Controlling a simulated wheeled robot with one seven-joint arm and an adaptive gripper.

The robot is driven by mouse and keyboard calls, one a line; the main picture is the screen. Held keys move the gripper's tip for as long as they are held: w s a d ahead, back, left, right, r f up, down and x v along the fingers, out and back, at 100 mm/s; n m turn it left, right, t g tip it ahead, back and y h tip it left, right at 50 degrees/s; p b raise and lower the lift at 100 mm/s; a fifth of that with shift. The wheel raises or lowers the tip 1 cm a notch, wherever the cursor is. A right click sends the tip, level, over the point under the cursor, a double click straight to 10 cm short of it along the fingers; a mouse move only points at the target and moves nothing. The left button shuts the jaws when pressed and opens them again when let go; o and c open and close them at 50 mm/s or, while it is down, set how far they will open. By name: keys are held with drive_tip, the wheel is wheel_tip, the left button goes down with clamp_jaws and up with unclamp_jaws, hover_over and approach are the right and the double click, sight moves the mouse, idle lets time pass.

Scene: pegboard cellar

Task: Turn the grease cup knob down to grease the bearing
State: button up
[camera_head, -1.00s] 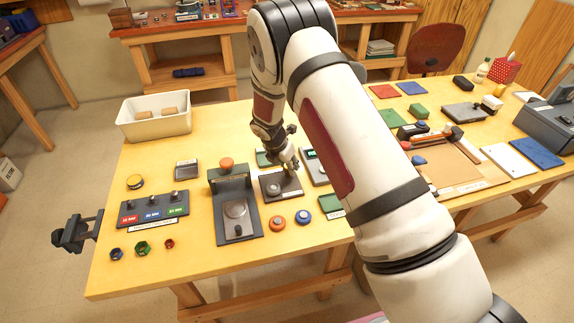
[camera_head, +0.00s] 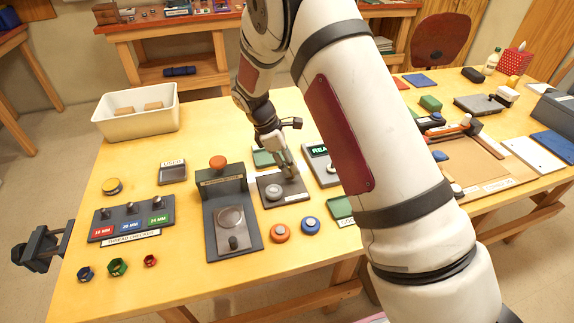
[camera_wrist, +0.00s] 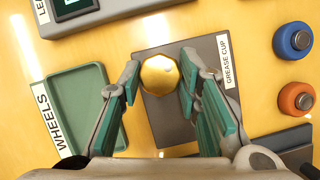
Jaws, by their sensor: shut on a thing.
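The grease cup stands on a dark grey plate (camera_head: 264,202) labelled GREASE CUP, on the yellow table. In the wrist view its round brass-coloured knob (camera_wrist: 160,75) sits on the same plate (camera_wrist: 170,128). My gripper (camera_wrist: 160,84) has its two green-padded fingers on either side of the knob and is shut on it. In the head view my gripper (camera_head: 290,174) points down at the plate and hides the knob.
A device with a lit display (camera_head: 318,151) and a dark press-like fixture (camera_head: 220,187) flank the plate.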

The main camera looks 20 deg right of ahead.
drive_tip(key=m+b, duration=0.1)
drive_tip(key=m, duration=0.1)
drive_tip(key=m+g+b, duration=0.1)
drive_tip(key=m+y+b, duration=0.1)
drive_tip(key=m, duration=0.1)
drive_tip(key=shift+w+d+f+m+g+b, duration=0.1)
drive_tip(key=shift+w+f+m+g+b, duration=0.05)
drive_tip(key=shift+w+m+g+b, duration=0.2)
drive_tip(key=m+y+b, duration=0.1)
drive_tip(key=m, duration=0.1)
drive_tip(key=m+g+b, duration=0.1)
drive_tip(key=m, duration=0.2)
drive_tip(key=shift+s+d+m+y, duration=0.1)
drive_tip(key=shift+m+y, duration=0.15)
drive_tip(key=shift+y, duration=0.15)
drive_tip(key=m+y, duration=0.1)
drive_tip(key=m, duration=0.1)
drive_tip(key=m+y+b, duration=0.1)
drive_tip(key=m, duration=0.2)
drive_tip(key=shift+d+g, duration=0.15)
drive_tip(key=shift+g, duration=0.2)
drive_tip(key=m+y, duration=0.1)
drive_tip(key=m, duration=0.2)
drive_tip(key=m+t+y, duration=0.1)
drive_tip(key=m, duration=0.1)
drive_tip(key=shift+d+m, duration=0.1)
drive_tip(key=shift+m, duration=0.3)
drive_tip(key=o, duration=1.1)
drive_tip(key=shift+o, duration=0.2)
drive_tip(key=shift+r, duration=0.2)
